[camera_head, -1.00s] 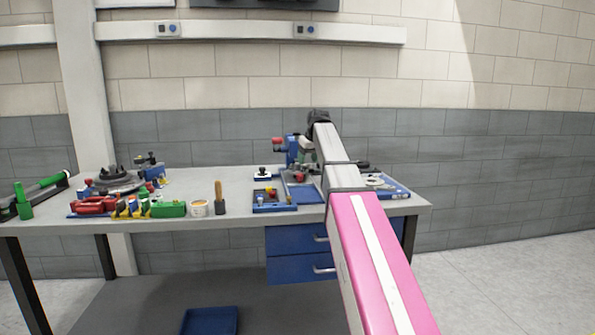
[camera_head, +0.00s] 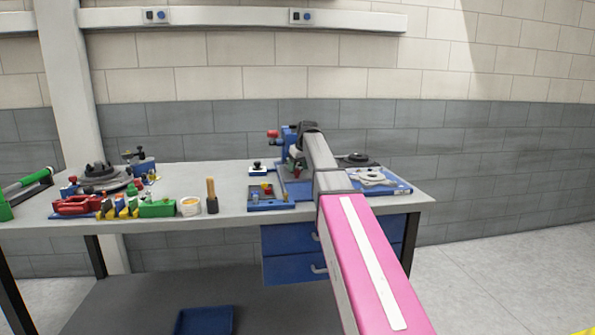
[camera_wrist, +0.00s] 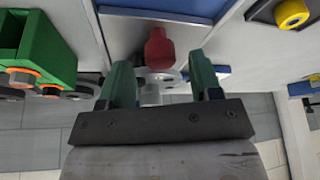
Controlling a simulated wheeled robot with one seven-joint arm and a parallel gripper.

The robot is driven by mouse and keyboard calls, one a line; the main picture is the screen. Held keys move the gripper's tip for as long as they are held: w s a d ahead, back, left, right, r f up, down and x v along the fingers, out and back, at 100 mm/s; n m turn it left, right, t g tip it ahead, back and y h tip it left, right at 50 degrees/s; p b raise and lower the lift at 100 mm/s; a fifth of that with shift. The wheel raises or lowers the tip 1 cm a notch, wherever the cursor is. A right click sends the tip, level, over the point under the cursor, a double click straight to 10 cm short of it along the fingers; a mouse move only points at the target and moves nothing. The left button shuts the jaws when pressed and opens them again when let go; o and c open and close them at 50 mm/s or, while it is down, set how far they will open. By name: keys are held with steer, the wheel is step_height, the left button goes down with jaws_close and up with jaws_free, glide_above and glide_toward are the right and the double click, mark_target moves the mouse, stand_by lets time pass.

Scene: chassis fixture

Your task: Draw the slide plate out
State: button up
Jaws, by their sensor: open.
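In the wrist view, my gripper (camera_wrist: 162,82) is open, with its two green fingers apart. A red knob (camera_wrist: 159,48) shows between and just beyond the fingertips; I cannot tell whether they touch it. A pale metal strip (camera_wrist: 128,34) lies behind the knob, beside a blue panel (camera_wrist: 180,6). I cannot tell for sure which part is the slide plate. In the head view, a blue fixture (camera_head: 289,137) with a red knob (camera_head: 272,133) stands at the back of the bench. My arm hides most of my gripper there.
The grey bench (camera_head: 228,180) carries a blue parts tray (camera_head: 270,206), a wooden-handled tool (camera_head: 211,195), a green block (camera_head: 157,208) and red clamps (camera_head: 77,205) on the left. A blue tray (camera_head: 385,185) lies right of my arm. Blue drawers (camera_head: 290,270) hang below.

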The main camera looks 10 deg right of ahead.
steer(key=shift+x, duration=1)
jaws_close()
steer(key=s, duration=1.5)
steer(key=shift+s, duration=0.25)
jaws_free()
steer(key=shift+r, duration=0.1)
steer(key=v, duration=1)
steer(key=shift+s+r, duration=0.25)
steer(key=shift+s, duration=0.05)
